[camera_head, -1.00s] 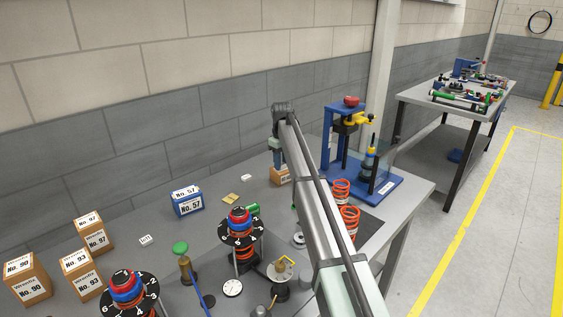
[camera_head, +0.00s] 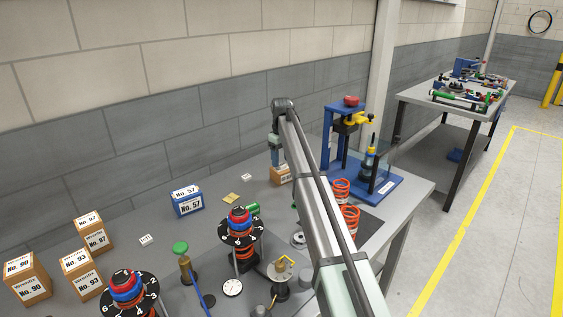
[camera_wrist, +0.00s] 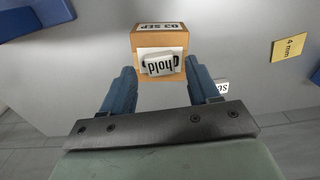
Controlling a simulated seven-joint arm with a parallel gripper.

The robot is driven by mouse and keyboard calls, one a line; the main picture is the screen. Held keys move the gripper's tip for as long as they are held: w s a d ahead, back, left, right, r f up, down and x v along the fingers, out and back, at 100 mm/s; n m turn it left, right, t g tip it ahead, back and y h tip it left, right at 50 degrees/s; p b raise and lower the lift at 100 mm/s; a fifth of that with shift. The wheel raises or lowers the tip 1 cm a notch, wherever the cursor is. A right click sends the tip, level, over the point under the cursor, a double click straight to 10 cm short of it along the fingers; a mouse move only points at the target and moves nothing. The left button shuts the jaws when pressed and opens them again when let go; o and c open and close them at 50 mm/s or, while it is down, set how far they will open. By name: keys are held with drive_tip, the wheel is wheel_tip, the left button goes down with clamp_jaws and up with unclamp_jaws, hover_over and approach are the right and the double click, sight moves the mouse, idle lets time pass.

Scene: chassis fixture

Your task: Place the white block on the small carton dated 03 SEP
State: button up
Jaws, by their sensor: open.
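The small brown carton (camera_wrist: 160,40) shows the inverted print 03 SEP on its far side in the wrist view. In the head view the carton (camera_head: 280,176) is partly hidden behind my arm. The white block (camera_wrist: 160,65), with the inverted word hold on it, appears to lie on top of the carton, over a white label and towards the edge nearer my gripper. My gripper (camera_wrist: 160,76) is open and empty. Its blue fingers stand apart, to the left and right of the block, and I see no contact with it.
A blue press (camera_head: 343,140) stands right of the carton. A white tag (camera_head: 246,177) and a yellow note (camera_head: 231,198) lie to its left. A blue carton (camera_head: 187,202), several brown cartons and spring assemblies (camera_head: 240,228) occupy the table's left and front.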

sight(281, 164)
wheel_tip(281, 164, up, 11)
drive_tip(key=shift+f, duration=0.2)
